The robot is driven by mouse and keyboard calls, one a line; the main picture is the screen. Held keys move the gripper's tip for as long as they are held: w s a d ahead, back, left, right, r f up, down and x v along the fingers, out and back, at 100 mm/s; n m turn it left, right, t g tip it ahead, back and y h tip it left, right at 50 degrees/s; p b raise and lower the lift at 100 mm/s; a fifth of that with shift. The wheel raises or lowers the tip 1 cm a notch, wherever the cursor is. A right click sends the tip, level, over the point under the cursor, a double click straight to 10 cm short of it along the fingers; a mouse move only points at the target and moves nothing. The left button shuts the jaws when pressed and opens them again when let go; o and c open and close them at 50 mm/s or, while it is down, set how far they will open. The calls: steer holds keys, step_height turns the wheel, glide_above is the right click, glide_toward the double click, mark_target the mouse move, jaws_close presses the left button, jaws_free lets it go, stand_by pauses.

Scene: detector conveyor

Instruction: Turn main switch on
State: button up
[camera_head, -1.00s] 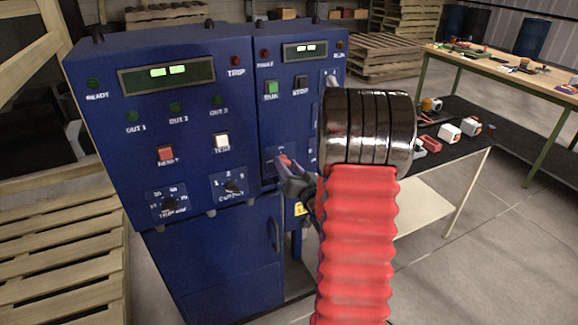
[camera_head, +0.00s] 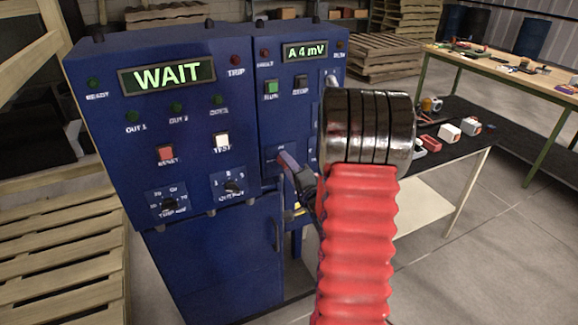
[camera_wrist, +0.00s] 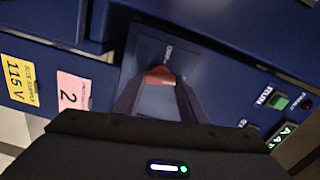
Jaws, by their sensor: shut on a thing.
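The main switch is a red knob (camera_wrist: 160,76) on a dark plate of the blue cabinet's right-hand panel. In the wrist view my gripper (camera_wrist: 158,84) has its two fingers closed on either side of the red knob. In the head view my gripper (camera_head: 283,158) reaches the same spot on the panel, low on the right-hand unit, and the knob is mostly hidden behind the fingers. The left display (camera_head: 167,75) reads WAIT, and the right display (camera_head: 305,51) reads A 4 mV.
Just above the switch are a green RUN button (camera_head: 271,88) and a dark STOP button (camera_head: 300,84). A dark table (camera_head: 470,150) with small items stands to the right of my arm. Wooden pallets (camera_head: 62,260) lie at left. Open floor lies at lower right.

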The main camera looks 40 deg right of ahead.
steer(key=shift+s+d+f+m, duration=0.15)
steer(key=shift+d+m, duration=0.1)
steer(key=shift+m, duration=0.85)
steer(key=o, duration=1.1)
steer(key=shift+a, duration=0.1)
steer(key=shift+c, duration=0.2)
